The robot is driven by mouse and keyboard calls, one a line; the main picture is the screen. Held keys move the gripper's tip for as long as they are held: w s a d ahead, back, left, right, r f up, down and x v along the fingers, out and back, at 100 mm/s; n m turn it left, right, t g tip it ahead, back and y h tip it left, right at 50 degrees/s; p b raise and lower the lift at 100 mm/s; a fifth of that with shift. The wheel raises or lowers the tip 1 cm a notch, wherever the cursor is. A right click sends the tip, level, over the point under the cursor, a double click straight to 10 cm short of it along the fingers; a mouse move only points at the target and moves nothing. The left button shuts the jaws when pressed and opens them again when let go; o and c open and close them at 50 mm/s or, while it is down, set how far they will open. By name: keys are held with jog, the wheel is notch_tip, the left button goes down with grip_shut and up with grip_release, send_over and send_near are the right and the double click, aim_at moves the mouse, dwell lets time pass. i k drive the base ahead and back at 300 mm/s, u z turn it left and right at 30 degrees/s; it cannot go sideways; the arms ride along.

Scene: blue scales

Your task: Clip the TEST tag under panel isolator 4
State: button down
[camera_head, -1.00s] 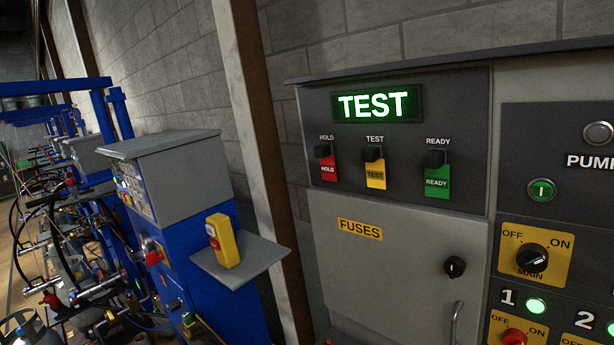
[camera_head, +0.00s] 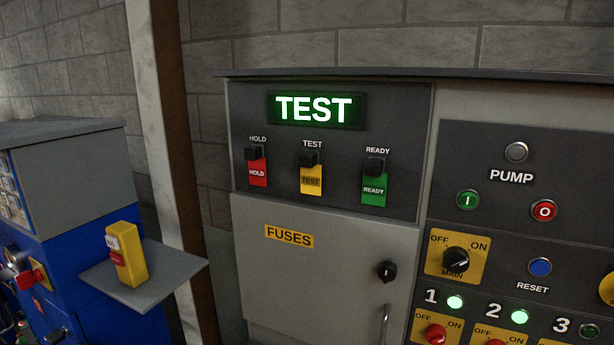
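The yellow TEST tag (camera_head: 311,181) hangs from the black clip (camera_head: 310,158) under the middle TEST label on the cabinet's upper panel. The red HOLD tag (camera_head: 258,173) hangs to its left and the green READY tag (camera_head: 374,189) to its right. A lit green sign (camera_head: 316,110) above reads TEST. The numbered isolators run along the bottom right: 1 (camera_head: 435,333) and 2 (camera_head: 493,341) show red knobs on yellow plates. The lamp marked 3 (camera_head: 589,331) is dark. Isolator 4 is not in view. My gripper is not in view.
A blue machine (camera_head: 90,250) with a grey shelf (camera_head: 175,275) holding a yellow device (camera_head: 127,254) stands at left. A pale post (camera_head: 168,130) rises between it and the cabinet. The FUSES door (camera_head: 300,275) has a knob and handle. PUMP buttons and MAIN switch (camera_head: 456,261) are at right.

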aim_at(310, 171)
jog(key=u, duration=0.5)
jog(key=k, duration=1.3)
jog(key=u, duration=1)
jog(key=i, duration=1.4)
jog(key=z, duration=0.4)
jog(key=i, duration=1.15)
jog(key=z, duration=0.8)
